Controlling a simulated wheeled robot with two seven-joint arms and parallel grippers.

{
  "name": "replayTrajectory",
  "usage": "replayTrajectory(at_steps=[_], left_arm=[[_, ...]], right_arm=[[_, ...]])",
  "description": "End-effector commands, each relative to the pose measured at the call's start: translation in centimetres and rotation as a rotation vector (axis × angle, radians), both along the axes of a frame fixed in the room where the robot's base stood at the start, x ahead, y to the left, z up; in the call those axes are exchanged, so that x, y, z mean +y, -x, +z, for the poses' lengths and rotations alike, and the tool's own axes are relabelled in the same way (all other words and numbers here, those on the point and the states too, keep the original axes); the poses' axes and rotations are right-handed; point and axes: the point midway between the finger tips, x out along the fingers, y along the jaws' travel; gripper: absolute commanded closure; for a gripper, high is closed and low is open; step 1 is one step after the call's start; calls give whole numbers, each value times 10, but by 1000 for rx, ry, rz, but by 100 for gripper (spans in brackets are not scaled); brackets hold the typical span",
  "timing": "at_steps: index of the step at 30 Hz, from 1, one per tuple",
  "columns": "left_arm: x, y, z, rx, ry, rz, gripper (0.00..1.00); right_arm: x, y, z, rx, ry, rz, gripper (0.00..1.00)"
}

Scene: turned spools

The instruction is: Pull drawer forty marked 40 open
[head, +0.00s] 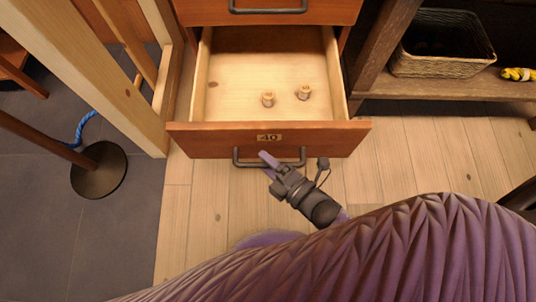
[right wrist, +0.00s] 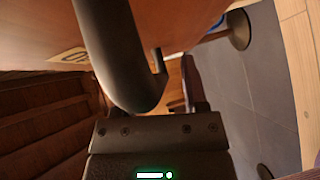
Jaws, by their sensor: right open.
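Drawer 40 (head: 215,142), of reddish wood with a brass plate marked 40 (head: 270,138), stands pulled well out, its pale inside showing. Two small turned wooden spools, one at the left (head: 268,99) and one at the right (head: 304,92), stand on its floor. The dark bar handle (head: 290,163) is on its front; it looms close in the right wrist view (right wrist: 112,50). My right gripper (head: 268,162) is open at the handle's middle, its fingertips overlapping the bar. Whether the fingers touch it I cannot tell. My left gripper is not in view.
Another closed drawer (head: 270,12) with a handle is above. A pale wooden frame (head: 95,75) stands at the left, with a round dark base (head: 99,170) on grey tiles. A wicker basket (head: 442,45) sits on a shelf at the right. The plank floor (head: 420,150) is clear.

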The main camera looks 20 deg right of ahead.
Motion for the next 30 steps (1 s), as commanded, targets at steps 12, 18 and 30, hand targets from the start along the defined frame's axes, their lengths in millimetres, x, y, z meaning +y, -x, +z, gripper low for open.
replayTrajectory(at_steps=[12,18,30], left_arm=[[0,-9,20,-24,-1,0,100],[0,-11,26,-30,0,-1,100],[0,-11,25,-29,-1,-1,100]], right_arm=[[-28,52,13,1,2,-1,45],[-44,83,15,0,0,-1,45],[-46,87,15,0,0,0,45]])
